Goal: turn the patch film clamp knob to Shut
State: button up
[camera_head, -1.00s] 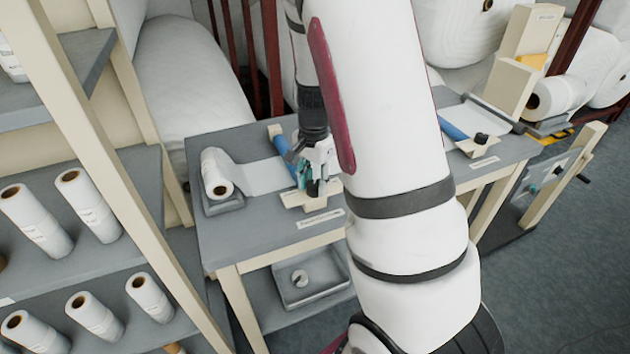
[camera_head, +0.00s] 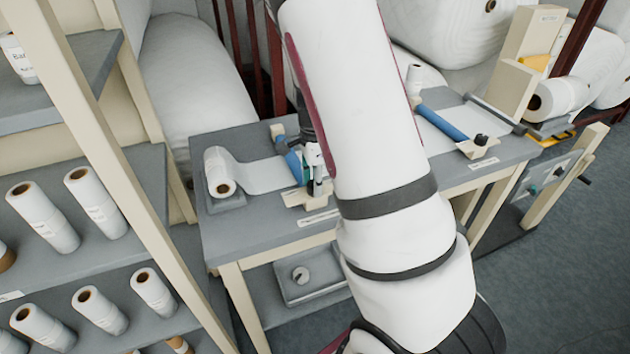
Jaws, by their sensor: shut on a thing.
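The clamp station is on the grey table (camera_head: 235,232), with a white film roll (camera_head: 219,175) at its left and a strip of film (camera_head: 265,174) running right to a blue bar (camera_head: 293,162). A cream block (camera_head: 297,198) sits at the near end of the bar. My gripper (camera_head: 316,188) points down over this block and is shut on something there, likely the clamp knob. The fingers and my arm hide the knob, so its setting cannot be read. A white label (camera_head: 318,218) is on the table's front edge.
A second station with a blue bar (camera_head: 441,120) and a black knob (camera_head: 481,139) stands to the right. Shelves of white rolls (camera_head: 95,205) fill the left. A grey tray (camera_head: 308,280) sits on the lower shelf.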

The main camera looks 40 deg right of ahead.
jog(key=shift+w, duration=0.1)
jog(key=o, duration=1.2)
notch_tip(320, 180, up, 12)
dwell(0.4)
